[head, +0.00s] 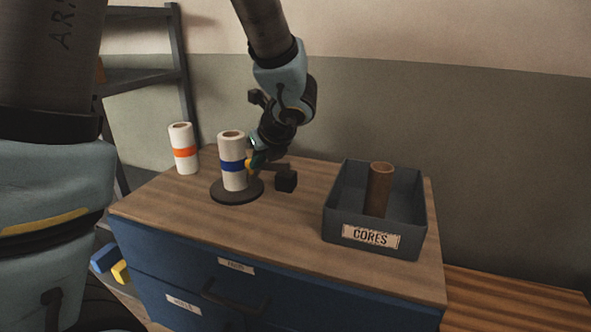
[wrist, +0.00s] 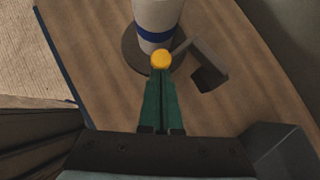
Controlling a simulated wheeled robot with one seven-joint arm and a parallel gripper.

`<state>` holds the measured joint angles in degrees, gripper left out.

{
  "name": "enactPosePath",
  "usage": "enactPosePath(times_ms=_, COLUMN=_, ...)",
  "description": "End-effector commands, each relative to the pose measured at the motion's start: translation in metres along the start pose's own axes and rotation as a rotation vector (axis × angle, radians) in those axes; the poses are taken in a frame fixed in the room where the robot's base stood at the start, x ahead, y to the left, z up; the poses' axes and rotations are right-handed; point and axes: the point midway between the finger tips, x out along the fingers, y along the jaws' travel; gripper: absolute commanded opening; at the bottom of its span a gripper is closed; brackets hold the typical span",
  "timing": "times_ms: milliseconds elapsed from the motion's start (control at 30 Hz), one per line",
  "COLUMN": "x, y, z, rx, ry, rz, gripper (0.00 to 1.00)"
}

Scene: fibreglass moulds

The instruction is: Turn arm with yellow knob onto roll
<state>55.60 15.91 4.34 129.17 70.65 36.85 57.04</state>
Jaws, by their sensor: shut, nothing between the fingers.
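A white roll with a blue band (head: 232,160) stands upright on a round dark base (head: 236,194) on the cabinet top. A dark arm (wrist: 205,62) with a yellow knob (wrist: 161,58) on its end lies beside the roll. The knob appears close to the roll's side; I cannot tell whether it touches. In the head view the knob (head: 250,165) is partly hidden by my gripper. My gripper (wrist: 160,78) is shut and empty, its green fingertips right at the knob. A dark block (head: 286,181) stands at the arm's other end.
A white roll with an orange band (head: 183,150) stands at the back left. A grey bin labelled CORES (head: 372,238) holds a brown tube (head: 379,189) on the right. The front of the wooden top (head: 290,235) is clear. A dark shelf rack (head: 180,70) stands behind left.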

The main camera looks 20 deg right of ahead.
Motion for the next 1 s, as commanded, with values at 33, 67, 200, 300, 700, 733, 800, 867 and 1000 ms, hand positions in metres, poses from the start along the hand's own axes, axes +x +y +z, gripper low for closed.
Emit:
enactPosePath(times_ms=33, x=0.004, y=0.003, z=0.003, rx=0.02, ry=-0.001, rz=-0.019, gripper=0.0)
enactPosePath(times_ms=67, x=0.005, y=0.004, z=0.004, rx=0.034, ry=-0.001, rz=-0.031, gripper=0.0)
enactPosePath(times_ms=200, x=0.009, y=0.005, z=0.01, rx=0.058, ry=-0.001, rz=-0.049, gripper=0.0)
enactPosePath(times_ms=300, x=0.012, y=0.006, z=0.013, rx=0.056, ry=-0.001, rz=-0.049, gripper=0.0)
enactPosePath(times_ms=700, x=0.014, y=0.007, z=0.017, rx=0.056, ry=-0.001, rz=-0.048, gripper=0.0)
enactPosePath(times_ms=733, x=0.014, y=0.007, z=0.017, rx=0.056, ry=-0.001, rz=-0.048, gripper=0.0)
enactPosePath(times_ms=800, x=0.014, y=0.007, z=0.017, rx=0.055, ry=-0.001, rz=-0.048, gripper=0.0)
enactPosePath(times_ms=867, x=0.014, y=0.007, z=0.018, rx=0.055, ry=-0.001, rz=-0.048, gripper=0.0)
enactPosePath(times_ms=1000, x=0.014, y=0.007, z=0.018, rx=0.055, ry=-0.001, rz=-0.047, gripper=0.0)
